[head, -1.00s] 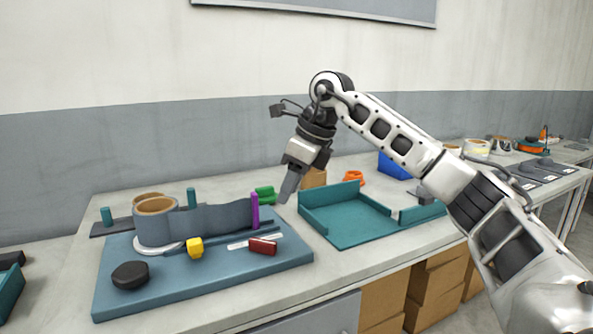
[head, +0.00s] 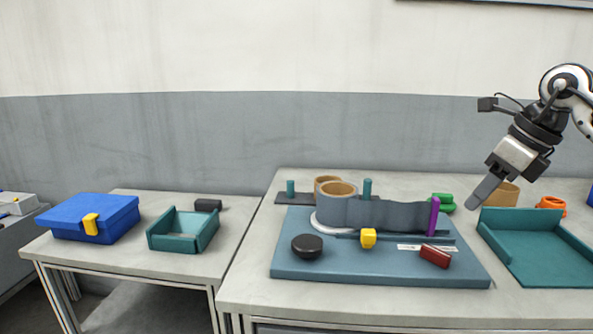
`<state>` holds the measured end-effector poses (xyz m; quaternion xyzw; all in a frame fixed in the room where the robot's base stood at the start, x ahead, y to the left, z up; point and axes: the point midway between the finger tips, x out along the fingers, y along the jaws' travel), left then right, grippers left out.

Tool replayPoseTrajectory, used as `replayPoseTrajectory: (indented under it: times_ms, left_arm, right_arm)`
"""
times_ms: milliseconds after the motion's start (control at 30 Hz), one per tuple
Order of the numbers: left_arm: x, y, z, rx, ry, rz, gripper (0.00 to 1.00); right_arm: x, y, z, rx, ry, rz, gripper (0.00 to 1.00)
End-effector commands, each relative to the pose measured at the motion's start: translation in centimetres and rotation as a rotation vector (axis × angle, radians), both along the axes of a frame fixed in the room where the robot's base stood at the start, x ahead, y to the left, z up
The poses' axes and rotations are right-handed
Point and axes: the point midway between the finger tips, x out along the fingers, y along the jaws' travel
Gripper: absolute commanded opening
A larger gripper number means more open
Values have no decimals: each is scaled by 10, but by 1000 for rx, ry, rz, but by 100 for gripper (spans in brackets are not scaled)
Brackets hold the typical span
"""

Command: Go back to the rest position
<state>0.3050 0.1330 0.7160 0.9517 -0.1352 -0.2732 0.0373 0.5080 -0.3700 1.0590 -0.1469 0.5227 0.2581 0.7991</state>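My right gripper (head: 482,192) hangs in the air at the right, above the bench between the film reel board and the teal tray. Its grey finger part points down and to the left. I see it from the side, so I cannot tell whether it is open or shut. No object shows in it. My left gripper is not in view. The blue-grey board (head: 380,272) carries a reel (head: 338,190) with a grey strip (head: 390,214) running to a purple peg (head: 433,216).
The teal tray (head: 540,262) is empty. A left table holds a blue box (head: 92,217), a small teal tray (head: 182,242) and a black block (head: 207,205).

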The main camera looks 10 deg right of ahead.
Motion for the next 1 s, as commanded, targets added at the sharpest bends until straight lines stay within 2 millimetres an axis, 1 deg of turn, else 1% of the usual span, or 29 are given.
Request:
replayPoseTrajectory:
  times_ms: [33,67,167,200,267,300,367,400,467,500,567,600,667,700,767,800,867,900,967,1000]
  left_arm:
    - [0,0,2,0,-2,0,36]
    - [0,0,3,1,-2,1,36]
    - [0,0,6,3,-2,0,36]
    - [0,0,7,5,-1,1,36]
    - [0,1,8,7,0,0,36]
    - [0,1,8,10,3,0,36]
    - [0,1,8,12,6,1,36]
    - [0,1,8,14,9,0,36]
    - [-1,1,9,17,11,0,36]
    - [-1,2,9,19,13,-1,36]
    - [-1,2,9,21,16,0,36]
    - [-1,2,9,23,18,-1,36]
    - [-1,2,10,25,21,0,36]
    - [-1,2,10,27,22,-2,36]
    - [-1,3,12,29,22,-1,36]
    - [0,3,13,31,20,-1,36]
    - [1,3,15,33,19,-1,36]
    - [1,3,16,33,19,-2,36]
    - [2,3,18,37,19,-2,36]
    - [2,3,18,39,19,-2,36]
  right_arm:
    - [4,21,-12,43,7,39,36]
    - [7,35,-20,79,7,64,36]
    - [10,99,-49,262,18,152,36]
    - [8,129,-60,359,28,183,36]
    - [1,173,-73,524,52,211,36]
    - [-6,202,-81,652,76,217,36]
    - [-19,242,-86,857,120,200,36]
    - [-27,263,-87,994,155,169,36]
    - [-38,288,-86,1200,216,95,36]
    - [-43,300,-85,1332,261,27,36]
    - [-48,309,-85,1525,334,-103,36]
    - [-50,312,-87,1645,385,-209,36]
    - [-51,309,-94,1809,464,-390,36]
    - [-51,305,-102,1903,519,-521,36]
    - [-52,295,-119,2023,597,-736,36]
    - [-55,287,-134,2089,650,-891,36]
    - [-63,274,-163,2166,735,-1152,36]
    - [-72,265,-186,2200,790,-1343,36]
    - [-92,253,-221,2218,868,-1630,36]
    - [-107,246,-243,2212,915,-1812,36]
